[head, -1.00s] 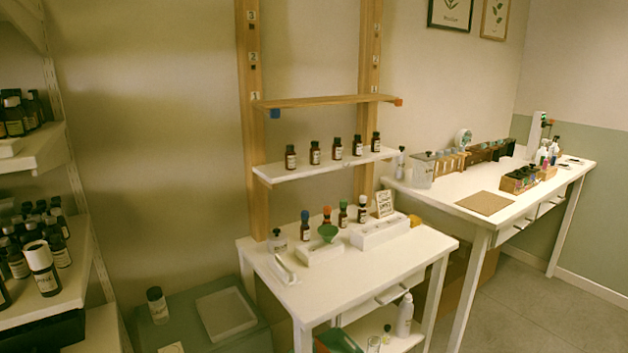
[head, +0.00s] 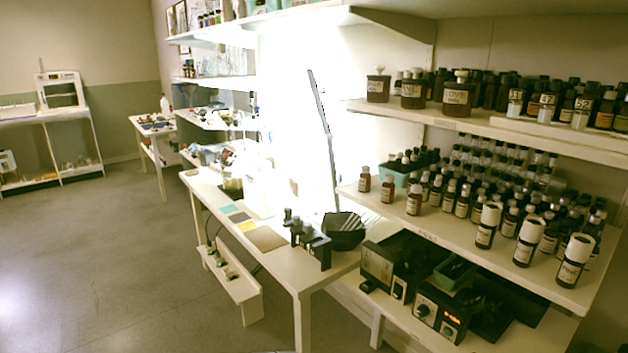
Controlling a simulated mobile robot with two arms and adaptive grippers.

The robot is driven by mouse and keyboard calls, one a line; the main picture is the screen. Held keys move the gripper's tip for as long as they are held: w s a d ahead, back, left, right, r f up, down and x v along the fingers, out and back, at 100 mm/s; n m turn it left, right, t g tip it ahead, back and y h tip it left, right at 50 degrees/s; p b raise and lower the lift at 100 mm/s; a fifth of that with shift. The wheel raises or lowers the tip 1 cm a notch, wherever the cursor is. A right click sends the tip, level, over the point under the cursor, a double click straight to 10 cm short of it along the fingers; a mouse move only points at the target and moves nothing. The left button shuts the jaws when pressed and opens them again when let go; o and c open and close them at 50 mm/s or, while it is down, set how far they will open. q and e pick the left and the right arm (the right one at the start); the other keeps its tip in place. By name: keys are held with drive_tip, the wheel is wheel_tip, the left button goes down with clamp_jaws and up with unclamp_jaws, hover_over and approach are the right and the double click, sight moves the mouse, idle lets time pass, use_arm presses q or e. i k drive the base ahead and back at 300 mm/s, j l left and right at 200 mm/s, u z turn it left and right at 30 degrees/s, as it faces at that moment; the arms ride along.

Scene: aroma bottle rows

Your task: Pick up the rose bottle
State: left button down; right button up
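No bottle can be picked out as the rose bottle, as most labels are too small to read. Many dark bottles stand in rows on the middle shelf (head: 428,222) at right, among them small brown bottles at its left front (head: 388,190) and larger bottles with white tops at its right front, one of them nearest me (head: 574,262). Large brown stoppered bottles (head: 457,95) stand on the upper shelf (head: 420,112) beside several dark bottles. Neither of my grippers is in view.
A white workbench (head: 285,272) at centre holds a dark bowl (head: 343,230), a black rack (head: 308,240) and coloured squares. Black devices with dials (head: 440,312) sit on the low shelf at right. The grey floor (head: 100,265) at left is clear.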

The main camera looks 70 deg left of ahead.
sight(364, 182)
drive_tip(key=u, duration=2)
drive_tip(key=i+j, duration=0.15)
drive_tip(key=j, duration=0.2)
drive_tip(key=i+j, duration=0.15)
drive_tip(key=j, duration=0.15)
drive_tip(key=i+j+z, duration=0.1)
drive_tip(key=j, duration=0.25)
